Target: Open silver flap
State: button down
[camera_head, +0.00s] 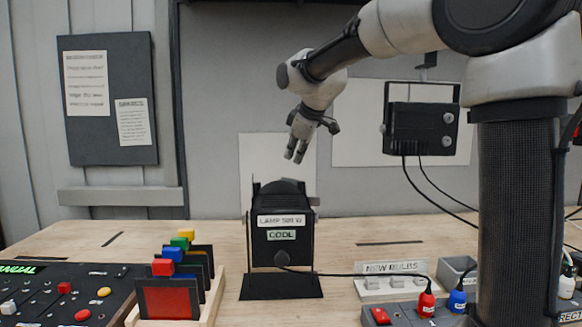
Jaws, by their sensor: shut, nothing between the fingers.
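A black stage lamp (283,262) labelled "LAMP 500 W" and "COOL" stands on the table in the middle, with its labelled back towards the camera. A thin light-grey edge (314,201) shows at its upper right, which may be part of a silver flap. The rest of that flap is hidden behind the lamp body, and I cannot tell whether it is open or shut. My gripper (294,155) is above the lamp, pointing down with its fingers together and empty. It appears apart from the lamp.
Coloured filters in a wooden rack (209,306) and a control panel (65,295) are at the left. A "NEW BULBS" holder (393,287) and a panel with red and blue plugs are at the right. A cable crosses the table. Another black lamp (421,128) hangs behind.

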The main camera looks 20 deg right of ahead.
jog(key=x, duration=0.9)
jog(key=shift+w+f+m+h, duration=0.1)
jog(key=shift+w+m+h, duration=0.35)
jog(key=shift+m, duration=0.25)
jog(key=w+d+m+g+h, duration=0.3)
jog(key=m+h, duration=0.4)
jog(key=m, duration=0.5)
jog(key=shift+w+d, duration=0.9)
jog(key=shift+w, duration=0.05)
jog(key=shift+d, duration=0.1)
